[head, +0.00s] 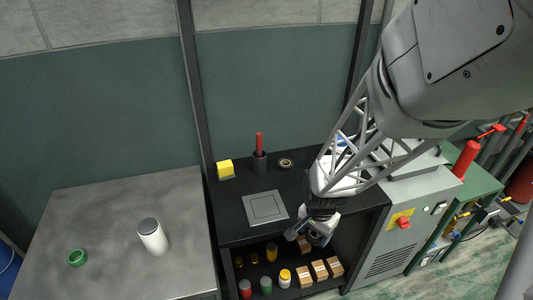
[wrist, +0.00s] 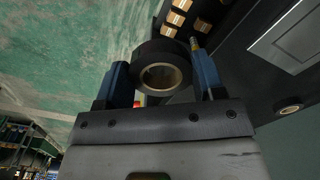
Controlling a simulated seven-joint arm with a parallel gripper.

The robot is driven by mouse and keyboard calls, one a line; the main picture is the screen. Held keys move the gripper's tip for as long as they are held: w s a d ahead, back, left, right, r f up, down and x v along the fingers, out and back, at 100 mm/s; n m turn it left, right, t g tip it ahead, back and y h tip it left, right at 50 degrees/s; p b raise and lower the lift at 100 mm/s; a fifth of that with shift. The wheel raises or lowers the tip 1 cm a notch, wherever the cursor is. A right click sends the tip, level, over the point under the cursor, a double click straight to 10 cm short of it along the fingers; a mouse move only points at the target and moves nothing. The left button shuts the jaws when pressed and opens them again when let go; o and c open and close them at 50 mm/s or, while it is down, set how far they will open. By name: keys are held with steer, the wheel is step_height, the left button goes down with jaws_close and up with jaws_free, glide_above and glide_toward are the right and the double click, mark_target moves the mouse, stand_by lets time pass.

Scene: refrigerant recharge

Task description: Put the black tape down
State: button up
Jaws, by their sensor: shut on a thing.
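The black tape (wrist: 158,50) is a thick black roll with a tan core. In the wrist view it sits between the two blue fingers of my gripper (wrist: 160,76), which is shut on it. In the head view my gripper (head: 320,227) hangs at the front right of the black bench (head: 232,229), in front of the open shelf. The tape (head: 318,239) is small and partly hidden there. It appears held clear of any surface.
A flat grey square plate (head: 264,207), another small roll (head: 286,163), a red-handled tool (head: 259,142) in a dark cup and a yellow block (head: 225,170) are on the bench. Cartons (head: 320,269) stand on the lower shelf. A grey cabinet (head: 397,235) stands right.

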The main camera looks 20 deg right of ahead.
steer(key=shift+w, duration=0.1)
